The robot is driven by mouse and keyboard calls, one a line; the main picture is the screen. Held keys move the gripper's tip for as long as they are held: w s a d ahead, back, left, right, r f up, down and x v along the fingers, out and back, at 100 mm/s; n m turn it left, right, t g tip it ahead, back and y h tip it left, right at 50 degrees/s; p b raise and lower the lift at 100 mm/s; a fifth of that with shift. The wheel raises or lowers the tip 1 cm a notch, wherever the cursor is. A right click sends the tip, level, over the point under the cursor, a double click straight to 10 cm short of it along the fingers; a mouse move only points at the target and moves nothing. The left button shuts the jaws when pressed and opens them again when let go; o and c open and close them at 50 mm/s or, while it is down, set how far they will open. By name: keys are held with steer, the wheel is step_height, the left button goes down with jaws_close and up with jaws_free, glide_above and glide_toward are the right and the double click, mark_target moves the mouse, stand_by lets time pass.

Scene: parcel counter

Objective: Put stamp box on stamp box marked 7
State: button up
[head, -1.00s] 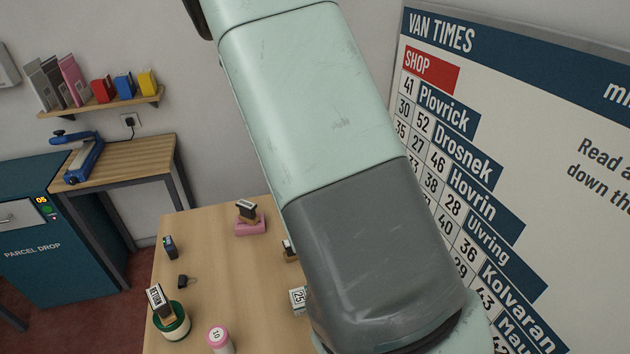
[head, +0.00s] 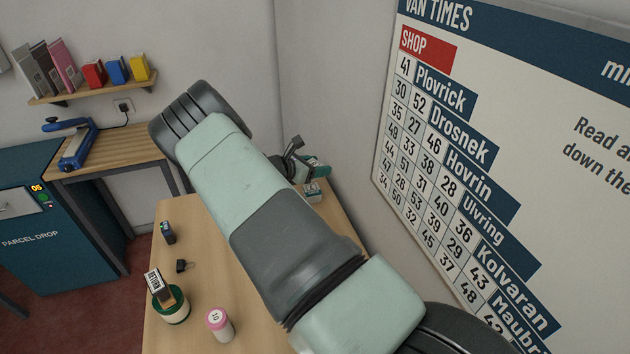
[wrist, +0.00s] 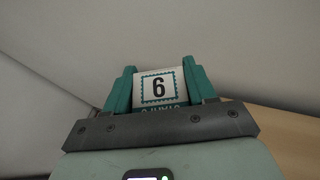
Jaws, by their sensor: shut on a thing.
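My gripper (wrist: 158,80) is shut on a white stamp box (wrist: 159,90) with a teal stamp-edge border, between its two teal fingers. Its figure looks like a 6 in the wrist view, but the partly hidden lettering beside it seems upside down. In the head view my gripper (head: 316,168) is over the far right part of the table, near the wall. I cannot make out a box marked 7.
A pink-topped roll (head: 220,323), a small black item (head: 182,266) and a dark upright item (head: 167,232) stand nearby. The van times board (head: 470,170) hangs at right. My arm hides the table's middle.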

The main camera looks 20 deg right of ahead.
mark_target(316, 186)
steer(key=shift+f, duration=2.35)
steer(key=shift+f, duration=0.1)
steer(key=o, duration=1.1)
steer(key=shift+c, duration=0.2)
